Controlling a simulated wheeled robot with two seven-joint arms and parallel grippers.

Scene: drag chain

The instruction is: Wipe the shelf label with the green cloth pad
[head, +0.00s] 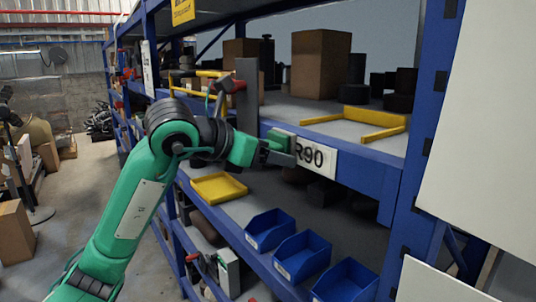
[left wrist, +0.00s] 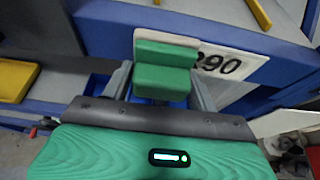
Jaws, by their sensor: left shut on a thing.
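The shelf label (head: 315,157) is a white plate with black characters ending in "R90", on the blue shelf beam. It also shows in the left wrist view (left wrist: 225,65), its left part hidden by the pad. My left gripper (head: 277,152) is at the label's left part, shut on the green cloth pad (left wrist: 163,65). The pad has a pale face toward the label and shows in the head view (head: 283,138) over the label's left end. It seems to be against or very close to the label; contact is hidden. My right gripper is not in view.
Yellow brackets (head: 368,122) and a cardboard box (head: 320,64) stand on the shelf above the label. A yellow tray (head: 218,187) and blue bins (head: 302,254) are on the shelf below. A blue upright (head: 425,130) and white panel (head: 480,120) are at right.

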